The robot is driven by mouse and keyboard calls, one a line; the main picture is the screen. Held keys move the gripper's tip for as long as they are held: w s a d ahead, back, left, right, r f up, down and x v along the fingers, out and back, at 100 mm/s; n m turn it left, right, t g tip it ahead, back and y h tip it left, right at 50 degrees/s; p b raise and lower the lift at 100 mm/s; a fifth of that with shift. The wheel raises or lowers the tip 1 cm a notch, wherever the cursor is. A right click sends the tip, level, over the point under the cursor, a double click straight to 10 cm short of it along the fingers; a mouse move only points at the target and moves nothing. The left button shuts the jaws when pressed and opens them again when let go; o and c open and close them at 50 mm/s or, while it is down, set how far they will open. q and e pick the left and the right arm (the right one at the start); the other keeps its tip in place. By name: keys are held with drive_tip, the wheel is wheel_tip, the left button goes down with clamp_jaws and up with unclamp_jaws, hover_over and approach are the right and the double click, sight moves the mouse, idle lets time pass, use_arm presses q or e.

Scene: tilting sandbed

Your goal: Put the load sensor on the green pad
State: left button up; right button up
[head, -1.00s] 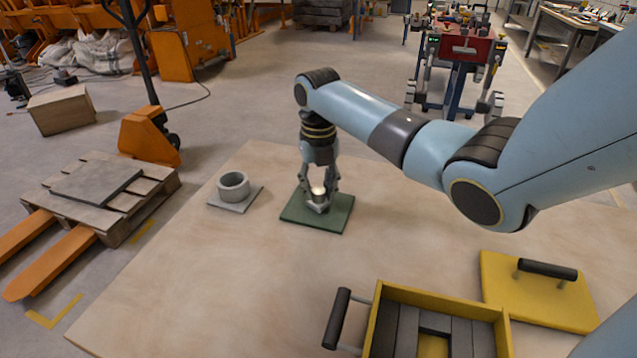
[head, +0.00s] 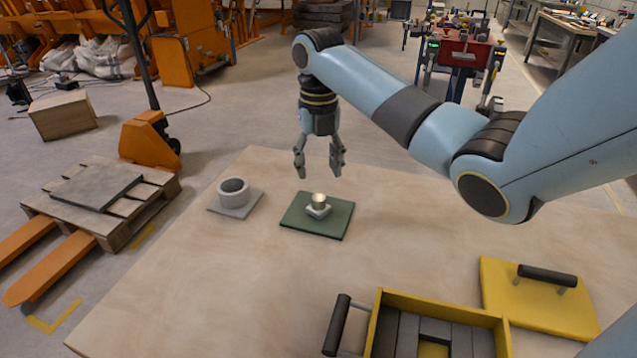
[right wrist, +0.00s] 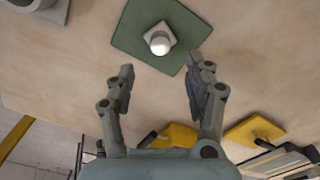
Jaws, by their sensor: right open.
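The load sensor (head: 319,204), a small grey square base with a shiny rounded top, stands upright on the green pad (head: 298,222), near its middle. In the right wrist view the sensor (right wrist: 159,42) also sits on the green pad (right wrist: 133,29), clear of the fingers. My right gripper (head: 319,172) is open and empty above the pad, apart from the sensor. In the right wrist view its open fingers (right wrist: 160,75) show below the pad. My left gripper is not in view.
A grey ring on a square plate (head: 233,191) stands left of the pad. A yellow tray with grey blocks (head: 381,297) and a yellow lid with a black handle (head: 510,300) lie at the front right. The table (head: 220,270) is bare at the front left.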

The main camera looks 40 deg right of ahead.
wheel_tip(320, 180, up, 4)
drive_tip(key=shift+r, duration=0.25)
drive_tip(key=shift+f, duration=0.1)
idle(0.4)
